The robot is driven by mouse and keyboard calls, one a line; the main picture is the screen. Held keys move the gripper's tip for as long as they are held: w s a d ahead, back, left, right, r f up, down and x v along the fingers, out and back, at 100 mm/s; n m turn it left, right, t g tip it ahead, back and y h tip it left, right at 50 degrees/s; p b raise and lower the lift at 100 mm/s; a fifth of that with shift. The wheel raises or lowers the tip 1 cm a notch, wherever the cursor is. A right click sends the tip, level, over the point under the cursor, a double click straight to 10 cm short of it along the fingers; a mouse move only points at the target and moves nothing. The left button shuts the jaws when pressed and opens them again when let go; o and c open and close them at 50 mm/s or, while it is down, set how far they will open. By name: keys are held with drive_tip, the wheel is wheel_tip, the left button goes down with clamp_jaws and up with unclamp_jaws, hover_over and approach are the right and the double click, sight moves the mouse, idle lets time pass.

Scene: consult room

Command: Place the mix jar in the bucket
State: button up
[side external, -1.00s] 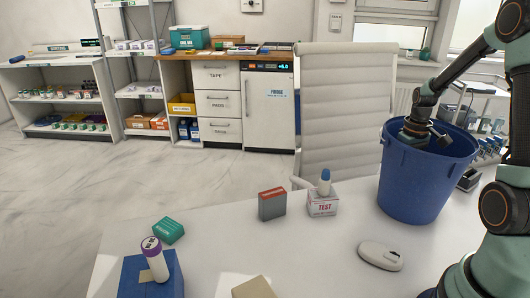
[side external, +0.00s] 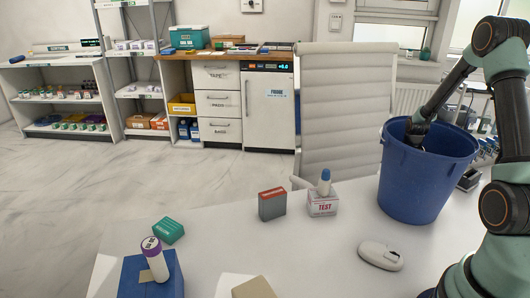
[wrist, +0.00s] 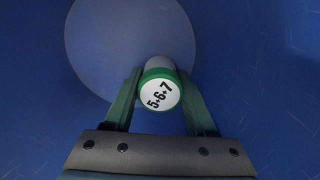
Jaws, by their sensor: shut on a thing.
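The blue bucket (side external: 412,190) stands upright on the white table at the right in the side view. Its blue inside (wrist: 270,70) and paler round floor (wrist: 105,40) fill the wrist view. The mix jar (wrist: 160,94), with a green-rimmed white lid marked 5+6+7, sits between the fingers of my gripper (wrist: 161,76). My gripper is shut on it, down inside the bucket. In the side view the bucket's wall hides the jar and fingertips. I cannot tell whether the jar touches the bucket's floor.
A TEST box (side external: 322,206) bears a blue-capped bottle (side external: 324,183). A white mouse (side external: 380,255) lies before the bucket.

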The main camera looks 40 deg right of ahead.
drive_tip(key=o, duration=1.1)
wheel_tip(320, 180, up, 12)
drive_tip(key=shift+r, duration=0.1)
